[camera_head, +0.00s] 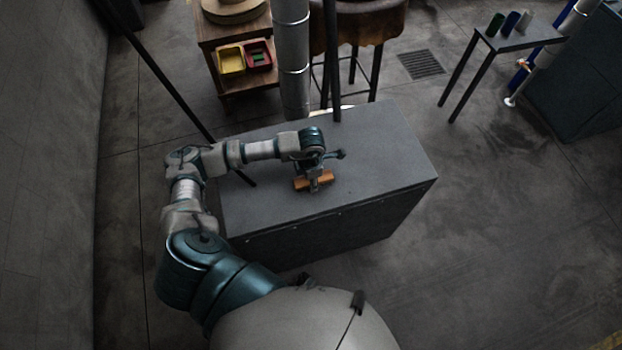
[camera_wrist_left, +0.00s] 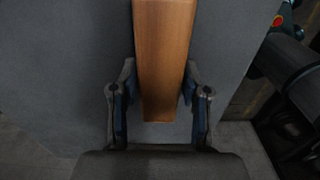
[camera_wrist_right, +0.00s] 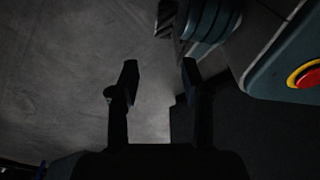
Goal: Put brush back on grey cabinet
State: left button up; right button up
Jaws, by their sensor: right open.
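The brush, with an orange-brown wooden body (camera_head: 327,178), lies on or just above the top of the grey cabinet (camera_head: 385,150), near its middle. My left gripper (camera_head: 315,186) is right over it, pointing down and partly covering it. In the left wrist view the brush (camera_wrist_left: 163,60) runs between the two fingers of my left gripper (camera_wrist_left: 160,75), one finger on each side. The fingers stand about as wide apart as those of my right gripper; whether they touch the wood is unclear. The brush's underside is hidden. My right gripper (camera_wrist_right: 160,75) is open and empty, away from the cabinet top.
Bare cabinet top lies around the brush. A grey pipe (camera_head: 292,60) and a dark post stand behind the cabinet. A wooden shelf with a yellow bin (camera_head: 231,60) and a red bin is at the back. A small table (camera_head: 520,38) with rolls stands at the upper right.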

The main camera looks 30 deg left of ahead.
pick_arm(q)
jog(key=shift+o, duration=0.7)
notch_tip(320, 180, up, 12)
pick_arm(e)
jog(key=shift+s+d+f, duration=0.1)
jog(key=shift+s+f, duration=0.05)
jog(key=shift+s, duration=0.25)
jog(key=shift+w, duration=0.1)
